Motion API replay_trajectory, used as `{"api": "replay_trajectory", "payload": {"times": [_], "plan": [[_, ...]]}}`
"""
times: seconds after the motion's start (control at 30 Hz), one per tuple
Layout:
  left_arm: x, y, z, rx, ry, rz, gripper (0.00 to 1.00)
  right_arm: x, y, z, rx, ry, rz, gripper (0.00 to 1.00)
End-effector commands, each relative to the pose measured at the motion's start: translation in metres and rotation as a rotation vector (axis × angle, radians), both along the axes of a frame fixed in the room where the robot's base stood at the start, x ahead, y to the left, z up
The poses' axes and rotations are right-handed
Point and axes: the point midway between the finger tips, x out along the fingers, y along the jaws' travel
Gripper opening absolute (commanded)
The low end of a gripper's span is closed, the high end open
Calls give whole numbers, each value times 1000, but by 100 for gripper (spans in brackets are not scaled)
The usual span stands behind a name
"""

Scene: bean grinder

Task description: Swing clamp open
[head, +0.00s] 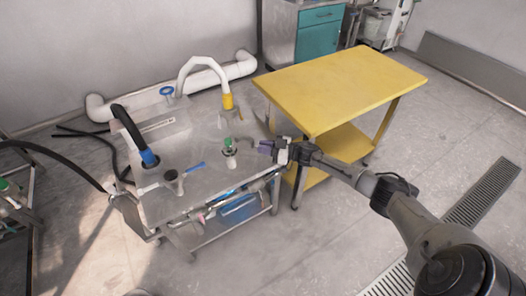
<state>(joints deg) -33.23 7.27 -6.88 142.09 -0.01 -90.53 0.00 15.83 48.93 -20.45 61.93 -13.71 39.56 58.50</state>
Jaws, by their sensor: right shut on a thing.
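My right gripper (268,148) reaches in from the right to the right side of a grey metal bench unit (205,192). It is shut on a small part there, which looks like the clamp. The fingers hide most of that part, and how far it is swung cannot be told. Just left of the gripper, a white fitting with a green top (229,145) stands upright on the bench. My left gripper is out of view.
A yellow table (340,85) stands close behind my right gripper. A white curved hose with a yellow end (227,100) and a black hose with a blue end (149,158) rise from the bench. A blue-handled piece (194,167) lies on the bench. Open floor lies in front.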

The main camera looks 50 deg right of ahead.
Motion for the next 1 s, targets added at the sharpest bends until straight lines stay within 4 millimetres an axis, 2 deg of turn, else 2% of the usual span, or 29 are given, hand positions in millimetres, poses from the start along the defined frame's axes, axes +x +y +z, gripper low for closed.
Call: {"api": "replay_trajectory", "payload": {"times": [0.63, 0.67, 0.7, 0.9, 1.0], "plan": [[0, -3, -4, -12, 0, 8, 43, 1, -3, -1, 0, 2, 23, 0], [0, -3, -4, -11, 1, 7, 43, 1, -3, -1, 0, 3, 23, 17], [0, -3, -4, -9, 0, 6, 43, 1, -3, -1, 0, 3, 23, 20], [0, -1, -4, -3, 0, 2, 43, 1, -3, -1, 0, 2, 24, 40], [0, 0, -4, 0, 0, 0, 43, 1, -3, -1, 1, 1, 24, 41]]}}
